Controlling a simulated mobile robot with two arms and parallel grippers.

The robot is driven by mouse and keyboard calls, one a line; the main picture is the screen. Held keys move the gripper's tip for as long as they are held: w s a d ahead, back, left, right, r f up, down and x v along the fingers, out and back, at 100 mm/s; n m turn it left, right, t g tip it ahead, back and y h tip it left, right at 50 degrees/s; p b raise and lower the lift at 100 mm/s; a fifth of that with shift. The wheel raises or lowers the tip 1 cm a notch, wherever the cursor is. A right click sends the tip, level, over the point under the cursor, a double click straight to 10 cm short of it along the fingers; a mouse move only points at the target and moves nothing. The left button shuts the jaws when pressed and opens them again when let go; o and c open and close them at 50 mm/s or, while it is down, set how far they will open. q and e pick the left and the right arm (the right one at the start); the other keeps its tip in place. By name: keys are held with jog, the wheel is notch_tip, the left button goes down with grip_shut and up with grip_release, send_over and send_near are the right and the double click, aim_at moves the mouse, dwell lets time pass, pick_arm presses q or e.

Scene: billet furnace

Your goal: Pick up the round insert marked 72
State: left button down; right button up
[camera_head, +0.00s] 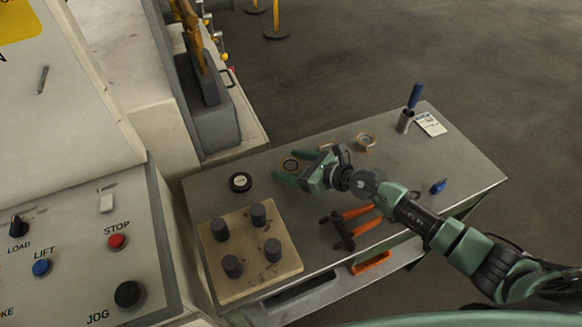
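A black round disc with a pale label (240,182) lies flat at the left of the table, behind the wooden block. Its marking is too small to read. A dark ring-like round piece (290,164) lies to its right, next to my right gripper (288,167). I cannot tell which of them bears 72. The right gripper comes in from the right, low over the table, pointing left toward the disc. Its green fingers are spread apart with nothing seen between them. The disc is beyond the fingertips, untouched. My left gripper is out of view.
A wooden block with several dark cylinders (212,268) stands at the front left. Orange-handled tongs (352,215) lie under my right arm. A tape roll (364,142), a cup with a blue-handled tool (405,121), a card (430,124) and a blue object (438,186) are farther right.

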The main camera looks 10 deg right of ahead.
grip_shut()
jog(key=shift+w+r, duration=0.1)
